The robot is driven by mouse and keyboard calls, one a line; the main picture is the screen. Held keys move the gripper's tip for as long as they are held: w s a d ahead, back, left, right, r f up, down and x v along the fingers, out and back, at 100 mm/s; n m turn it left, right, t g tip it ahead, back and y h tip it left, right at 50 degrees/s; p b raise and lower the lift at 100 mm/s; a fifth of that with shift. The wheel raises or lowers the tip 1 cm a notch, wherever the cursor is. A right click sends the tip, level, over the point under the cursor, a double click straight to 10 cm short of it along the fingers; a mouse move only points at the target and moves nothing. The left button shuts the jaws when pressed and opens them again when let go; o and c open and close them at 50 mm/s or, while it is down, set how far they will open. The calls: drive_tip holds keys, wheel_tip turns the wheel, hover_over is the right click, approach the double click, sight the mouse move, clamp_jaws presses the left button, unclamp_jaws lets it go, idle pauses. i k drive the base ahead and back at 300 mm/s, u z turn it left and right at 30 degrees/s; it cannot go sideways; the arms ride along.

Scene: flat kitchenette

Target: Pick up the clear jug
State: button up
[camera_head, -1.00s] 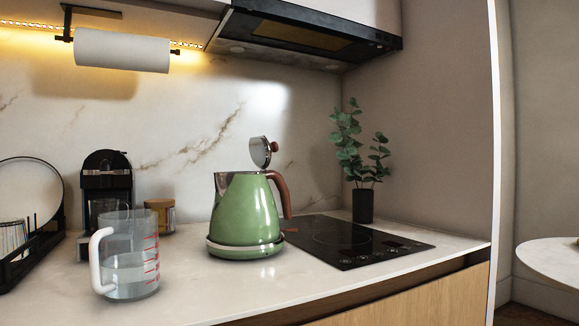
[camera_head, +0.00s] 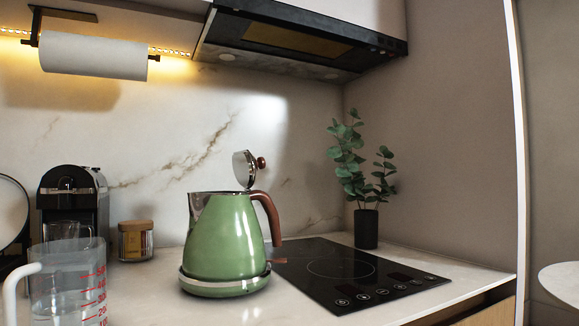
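The clear jug (camera_head: 70,283) stands at the lower left of the head view, on the white countertop. It has red measuring marks, a white handle on its left side and clear liquid inside. The bottom of the frame cuts off its base. My gripper is not in view.
A green kettle (camera_head: 226,240) with its lid up stands right of the jug. Behind the jug are a black coffee machine (camera_head: 73,190) and a small jar (camera_head: 136,241). A black cooktop (camera_head: 350,272) and a potted plant (camera_head: 366,228) are at the right.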

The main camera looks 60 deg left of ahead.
sight(68, 282)
drive_tip(key=i, duration=0.55)
drive_tip(key=z, duration=0.1)
drive_tip(key=k, duration=1.75)
drive_tip(key=u, duration=0.05)
